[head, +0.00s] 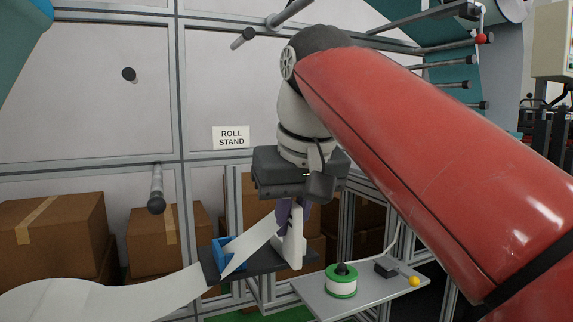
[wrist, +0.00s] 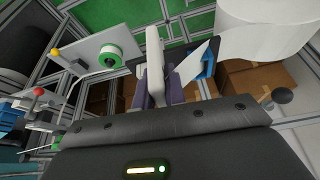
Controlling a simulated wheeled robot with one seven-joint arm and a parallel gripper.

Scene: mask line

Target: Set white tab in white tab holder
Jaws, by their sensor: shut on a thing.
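The white tab (head: 250,248) is the end of a long white strip. It rises at a slant past a blue piece (head: 219,248) towards my gripper's purple fingers. It also shows in the wrist view (wrist: 192,66). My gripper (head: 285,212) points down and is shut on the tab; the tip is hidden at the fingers. A white upright piece with a foot, which looks like the white tab holder (head: 292,248), stands right beside the fingers at the end of a dark bar. In the wrist view the holder (wrist: 154,48) overlaps the fingers, so I cannot tell whether they touch.
The dark bar (head: 270,262) carries the blue piece. A grey shelf (head: 375,296) at the right holds a green-and-white spool (head: 341,281) and a yellow-knobbed lever (head: 413,281). A large white roll (head: 90,301) lies lower left. Cardboard boxes (head: 50,235) stand behind the frame.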

